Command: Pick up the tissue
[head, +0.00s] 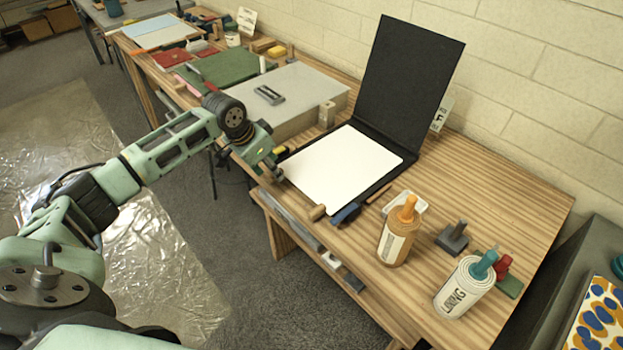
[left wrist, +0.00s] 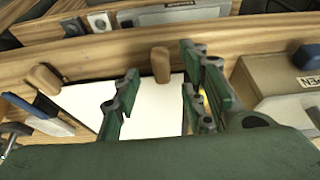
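A flat white sheet (head: 340,170), the likeliest tissue, lies on the lower half of an open black folder (head: 402,85) on the wooden table. I cannot tell whether it is one sheet or several. My left gripper (head: 275,170) is at the sheet's left corner in the head view. In the left wrist view my left gripper (left wrist: 158,103) has its green fingers spread apart with nothing held between them. The white sheet (left wrist: 155,115) shows behind and between the fingers. Its near part is hidden by the gripper body. My right gripper is in neither view.
A wooden cylinder (head: 317,212) and a blue-handled tool (head: 346,214) lie by the folder's front edge. An orange-capped bottle (head: 398,232) and a white bottle (head: 464,287) stand to the right.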

